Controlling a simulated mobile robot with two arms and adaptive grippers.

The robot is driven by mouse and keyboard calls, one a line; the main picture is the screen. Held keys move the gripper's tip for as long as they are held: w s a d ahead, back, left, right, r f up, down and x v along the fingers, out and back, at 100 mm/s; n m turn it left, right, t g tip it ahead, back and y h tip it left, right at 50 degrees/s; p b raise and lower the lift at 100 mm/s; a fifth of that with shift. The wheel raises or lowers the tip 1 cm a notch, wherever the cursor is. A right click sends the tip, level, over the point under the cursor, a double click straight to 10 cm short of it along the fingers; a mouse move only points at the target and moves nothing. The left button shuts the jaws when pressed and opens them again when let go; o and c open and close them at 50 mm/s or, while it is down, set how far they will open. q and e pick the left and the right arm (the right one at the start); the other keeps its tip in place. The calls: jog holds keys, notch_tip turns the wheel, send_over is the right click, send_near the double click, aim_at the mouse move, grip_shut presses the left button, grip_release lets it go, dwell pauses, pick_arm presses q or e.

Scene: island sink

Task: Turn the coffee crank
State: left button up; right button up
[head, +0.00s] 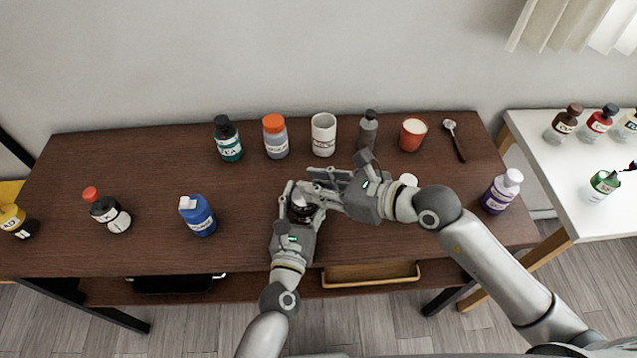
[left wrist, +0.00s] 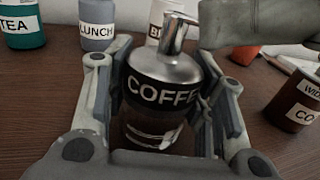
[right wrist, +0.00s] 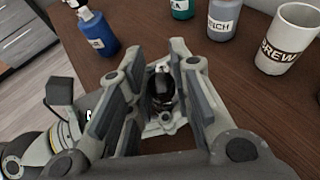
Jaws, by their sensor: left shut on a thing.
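The coffee grinder (left wrist: 158,98) has a silver domed top, a black band lettered "COFFE" and a clear lower part. It stands upright on the table between the fingers of my left gripper (head: 303,206), which is shut on it. A metal crank post (left wrist: 173,35) rises from its top. My right gripper (head: 312,189) reaches in from the right over the grinder top. In the right wrist view its fingers are apart, with a dark rounded part (right wrist: 163,90) between and below them. I cannot tell whether they touch the crank. In the head view the grippers hide much of the grinder.
Bottles, a white mug (head: 323,135) and a red cup (head: 412,134) line the back of the dark table (head: 150,165). A blue bottle (head: 198,215) stands to the left.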

jog(key=o, duration=0.4)
jog(key=shift+c, duration=0.2)
jog(key=v, duration=1.2)
